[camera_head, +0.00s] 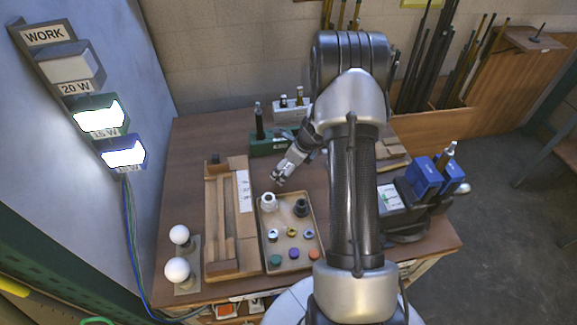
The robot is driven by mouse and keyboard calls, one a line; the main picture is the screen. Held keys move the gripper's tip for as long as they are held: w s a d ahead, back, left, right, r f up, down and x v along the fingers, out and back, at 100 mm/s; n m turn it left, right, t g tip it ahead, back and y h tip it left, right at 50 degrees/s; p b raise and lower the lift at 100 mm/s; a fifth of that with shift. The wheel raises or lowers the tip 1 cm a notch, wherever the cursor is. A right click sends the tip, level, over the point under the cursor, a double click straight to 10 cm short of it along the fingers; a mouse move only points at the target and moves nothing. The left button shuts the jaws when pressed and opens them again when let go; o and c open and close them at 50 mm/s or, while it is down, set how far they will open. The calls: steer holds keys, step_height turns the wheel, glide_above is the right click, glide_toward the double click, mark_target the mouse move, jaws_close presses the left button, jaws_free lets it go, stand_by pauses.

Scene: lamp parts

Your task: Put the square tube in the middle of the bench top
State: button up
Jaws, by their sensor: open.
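A shallow brown tray (249,262) on the left of the bench top (187,150) holds long, thin, brown pieces (228,215) lying lengthwise. One may be the square tube, but I cannot tell at this size. My gripper (279,181) is open and points down to the left over the middle of the bench, just above the parts tray and right of the brown tray. Nothing shows between its fingers. My arm hides part of the bench's middle and right.
A parts tray (275,262) holds sockets and several coloured caps. Two white bulbs (178,270) stand at the left front. A green block (265,147) with a dark upright piece and a white rack (284,115) stand behind. A blue-jawed vise (424,178) stands on the right.

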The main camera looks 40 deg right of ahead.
steer(key=p+v, duration=0.5)
steer(key=v, duration=0.7)
steer(key=s+a+r+n, duration=0.2)
steer(key=a+r+n, duration=0.6)
steer(key=a+r, duration=0.1)
steer(key=s+a+r+n, duration=0.3)
steer(key=a+r+n, duration=0.4)
steer(key=a+r, duration=0.25)
steer(key=s+a+r+n, duration=0.3)
steer(key=s+a+n, duration=0.1)
steer(key=s+n, duration=0.4)
steer(key=s+a+r+n+h, duration=0.1)
steer(key=s+a+r+n, duration=0.2)
steer(key=s+n, duration=0.6)
steer(key=shift+s+a+r, duration=0.25)
steer(key=shift+s+a, duration=0.1)
steer(key=shift+a, duration=0.2)
